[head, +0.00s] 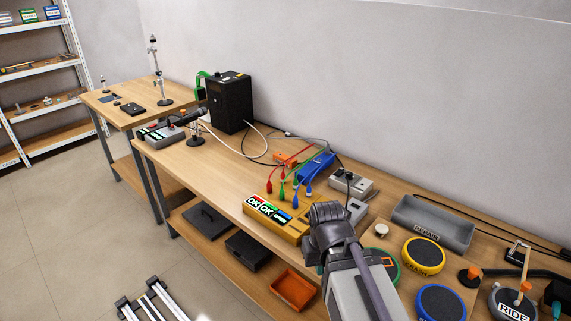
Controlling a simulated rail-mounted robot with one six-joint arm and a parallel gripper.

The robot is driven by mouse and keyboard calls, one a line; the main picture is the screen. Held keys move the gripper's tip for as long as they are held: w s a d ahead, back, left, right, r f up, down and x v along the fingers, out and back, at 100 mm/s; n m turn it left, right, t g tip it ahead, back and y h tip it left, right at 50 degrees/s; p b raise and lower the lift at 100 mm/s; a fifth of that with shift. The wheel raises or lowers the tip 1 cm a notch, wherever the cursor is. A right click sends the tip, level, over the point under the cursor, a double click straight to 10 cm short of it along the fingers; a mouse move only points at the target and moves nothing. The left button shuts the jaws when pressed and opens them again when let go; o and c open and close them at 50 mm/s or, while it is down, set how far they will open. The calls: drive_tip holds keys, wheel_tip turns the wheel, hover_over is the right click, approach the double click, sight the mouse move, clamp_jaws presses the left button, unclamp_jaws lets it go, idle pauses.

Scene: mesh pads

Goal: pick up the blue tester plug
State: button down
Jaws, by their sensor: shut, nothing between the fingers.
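A yellow tester box (259,213) with "OK" labels stands on the workbench. Red, green and blue plugs on cables stand in rows along its back side. A blue plug (295,201) is at the right end of the nearer row, and another blue one (309,189) is just behind it. My gripper (322,212) is right of the blue plugs, over the right end of the tester. It is shut and empty, seen from behind. Its fingertips are mostly hidden by its own body, and whether it touches the tester is unclear.
A blue box (317,164) and an orange part (287,160) lie behind the plugs. Grey boxes (350,183) stand close behind my gripper. A grey tray (432,222) and round pads, including a yellow one (424,255), are at right.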

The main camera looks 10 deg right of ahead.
drive_tip(key=c, duration=1.8)
unclamp_jaws()
drive_tip(key=o, duration=0.9)
drive_tip(key=n+t+y+p, duration=0.15)
drive_tip(key=n+y, duration=0.25)
drive_tip(key=n, duration=0.9)
approach(297, 198)
drive_tip(key=b+x, duration=1)
drive_tip(key=x, duration=0.2)
drive_tip(key=shift+w+d, duration=0.1)
drive_tip(key=shift+d, duration=0.05)
drive_tip(key=shift+r, duration=0.2)
clamp_jaws()
